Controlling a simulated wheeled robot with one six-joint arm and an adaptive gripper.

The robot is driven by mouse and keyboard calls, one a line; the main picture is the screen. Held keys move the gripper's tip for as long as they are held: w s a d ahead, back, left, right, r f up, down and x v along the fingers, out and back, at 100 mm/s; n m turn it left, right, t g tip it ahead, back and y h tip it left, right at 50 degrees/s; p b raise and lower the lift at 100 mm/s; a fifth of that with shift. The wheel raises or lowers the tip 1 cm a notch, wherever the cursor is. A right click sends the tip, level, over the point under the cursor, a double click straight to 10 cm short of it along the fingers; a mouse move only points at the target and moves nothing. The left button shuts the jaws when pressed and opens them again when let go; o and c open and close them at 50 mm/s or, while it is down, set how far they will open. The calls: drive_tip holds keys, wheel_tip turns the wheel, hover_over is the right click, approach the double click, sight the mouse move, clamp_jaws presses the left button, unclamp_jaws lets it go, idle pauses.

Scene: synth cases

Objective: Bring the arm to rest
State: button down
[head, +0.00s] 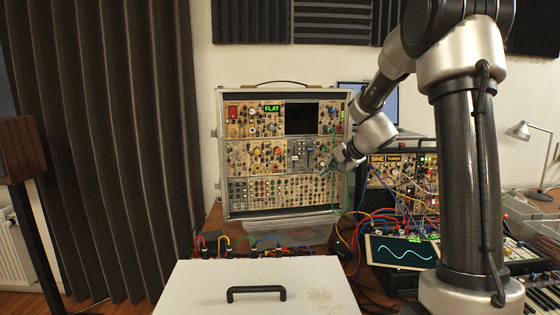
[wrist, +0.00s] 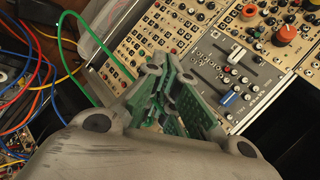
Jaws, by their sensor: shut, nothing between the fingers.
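My arm (head: 473,170) rises on the right of the head view and bends over to the left. My gripper (head: 337,164) is in front of the right side of the synth case (head: 221,160), near its middle row of modules. In the wrist view my gripper (wrist: 160,75) is shut and empty, its green-grey fingers together over the panels. Whether the fingertips touch the panel cannot be told. A green cable (wrist: 68,62) hangs in a loop just left of the fingers. The fingers hide part of the modules behind them.
A second synth case (head: 381,183) with many coloured patch cables stands right of the gripper. A screen with a wave (head: 400,251) lies in front of it. A white case lid with a black handle (head: 256,291) fills the front. A lamp (head: 519,131) stands far right.

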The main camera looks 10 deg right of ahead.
drive_tip(key=shift+s+a, duration=0.1)
drive_tip(key=shift+s, duration=0.85)
drive_tip(key=s+a+f+n+g, duration=0.1)
drive_tip(key=s+f+n+g, duration=0.25)
drive_tip(key=s, duration=0.65)
drive_tip(key=s+r+n+h, duration=0.1)
drive_tip(key=s+r+n, duration=0.2)
drive_tip(key=s, duration=1.1)
drive_tip(key=s+r+n+g+h, duration=0.1)
drive_tip(key=s+n, duration=0.4)
drive_tip(key=s, duration=0.9)
wheel_tip(320, 180, up, 2)
drive_tip(key=shift+a+r+h, duration=0.2)
drive_tip(key=shift+a+h, duration=0.1)
drive_tip(key=shift+h, duration=0.3)
drive_tip(key=shift+g, duration=0.25)
